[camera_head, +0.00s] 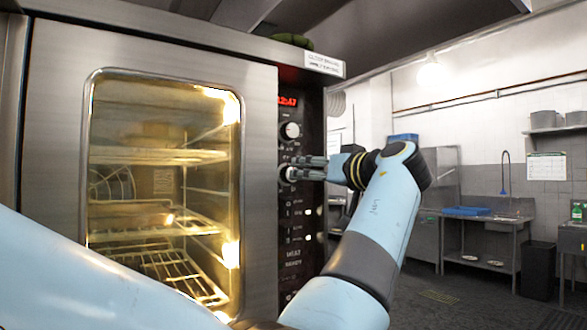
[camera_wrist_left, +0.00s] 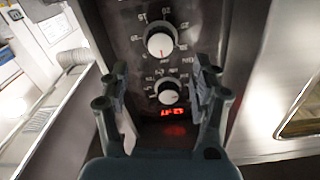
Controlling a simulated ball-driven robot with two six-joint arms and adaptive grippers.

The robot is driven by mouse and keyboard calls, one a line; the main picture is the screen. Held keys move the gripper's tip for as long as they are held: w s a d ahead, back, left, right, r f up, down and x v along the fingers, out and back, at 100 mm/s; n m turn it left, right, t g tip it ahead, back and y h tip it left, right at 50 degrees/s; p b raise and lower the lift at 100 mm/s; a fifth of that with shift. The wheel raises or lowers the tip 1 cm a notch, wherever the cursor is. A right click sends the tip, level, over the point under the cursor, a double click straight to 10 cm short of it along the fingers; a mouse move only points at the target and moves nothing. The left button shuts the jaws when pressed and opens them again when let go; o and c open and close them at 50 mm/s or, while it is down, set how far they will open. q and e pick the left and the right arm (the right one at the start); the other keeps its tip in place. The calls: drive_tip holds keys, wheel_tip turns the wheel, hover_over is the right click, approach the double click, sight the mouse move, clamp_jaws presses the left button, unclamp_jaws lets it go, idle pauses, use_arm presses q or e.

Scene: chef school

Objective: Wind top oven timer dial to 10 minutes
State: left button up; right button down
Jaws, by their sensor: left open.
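The dark oven control panel shows two round dials with light knobs. The upper dial (camera_head: 290,131) sits under the red display; the lower dial (camera_head: 288,174) is below it. My left gripper (camera_head: 300,167) is open, its fingers pointing left near the lower dial in the head view. The left wrist view is upside down: the upper dial (camera_wrist_left: 168,93) appears between the open fingers of my gripper (camera_wrist_left: 161,80), and the larger-looking lower dial (camera_wrist_left: 160,41) is above. No contact is visible. Exact knob settings are too small to read. My right gripper is not in view.
The steel oven (camera_head: 258,190) has a closed, lit glass door with wire racks inside. The red display (camera_head: 288,100) is lit. Buttons line the panel lower down. A sink table (camera_head: 490,216) and a dark bin (camera_head: 538,268) stand far right, with open floor before them.

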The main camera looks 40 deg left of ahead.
use_arm(q)
drive_tip(key=p+x, duration=0.3)
drive_tip(key=x, duration=0.4)
drive_tip(key=shift+w+a, duration=0.15)
drive_tip(key=shift+a, duration=0.2)
drive_tip(key=c, duration=1.2)
